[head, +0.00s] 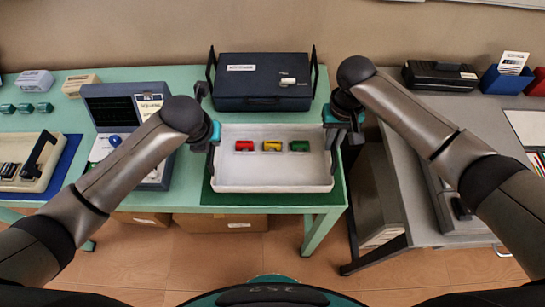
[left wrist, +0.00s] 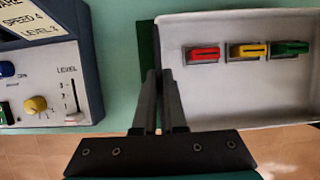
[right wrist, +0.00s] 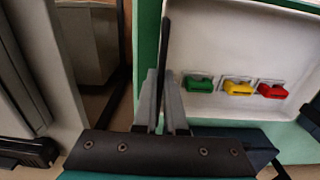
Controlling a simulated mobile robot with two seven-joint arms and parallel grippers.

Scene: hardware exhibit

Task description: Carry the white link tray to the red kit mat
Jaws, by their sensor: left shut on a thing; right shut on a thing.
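The white link tray (head: 272,178) is on or just above a dark green mat (head: 342,190) at the front of the green table; I cannot tell if it touches. It holds a red link (head: 244,146), a yellow link (head: 272,146) and a green link (head: 299,146) in a row. My left gripper (head: 213,138) is shut on the tray's left wall, as the left wrist view (left wrist: 160,100) also shows. My right gripper (head: 338,128) is shut on its right wall, seen too in the right wrist view (right wrist: 165,98). A red-edged surface (head: 520,130) at far right, partly visible, may be the red kit mat.
A dark blue case (head: 262,85) with upright handles stands behind the tray. A blue instrument box (head: 125,115) stands left of it. A grey table (head: 415,185) stands to the right across a gap, with a black case (head: 440,76) and blue bin (head: 506,82) at its back.

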